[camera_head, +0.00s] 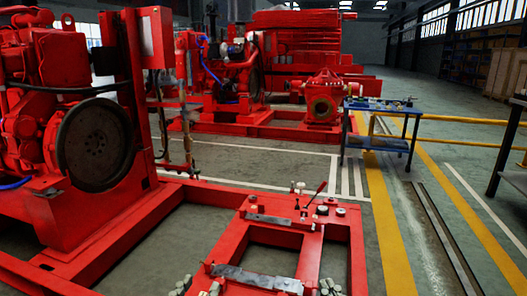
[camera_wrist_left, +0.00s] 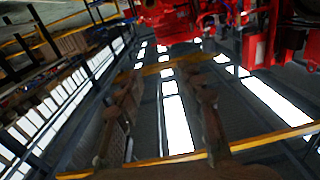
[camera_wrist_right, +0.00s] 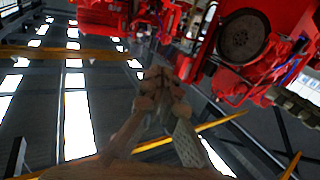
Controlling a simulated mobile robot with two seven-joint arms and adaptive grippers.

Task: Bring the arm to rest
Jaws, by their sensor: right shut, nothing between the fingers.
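In the left wrist view my left gripper (camera_wrist_left: 165,82) has its two brown fingers well apart, with nothing between them. In the right wrist view my right gripper (camera_wrist_right: 161,82) has its fingertips together and holds nothing. Both wrist views show roof beams and bright skylights behind the fingers, with red machinery along the top. Neither gripper can be made out clearly in the head view. Neither gripper is seen touching anything.
A red base frame (camera_head: 228,226) with metal plates and small fittings lies ahead. A red engine with a dark flywheel (camera_head: 96,145) stands at left. A blue table (camera_head: 378,145) and yellow rail (camera_head: 455,119) are at right. Open floor (camera_head: 430,200) lies at right.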

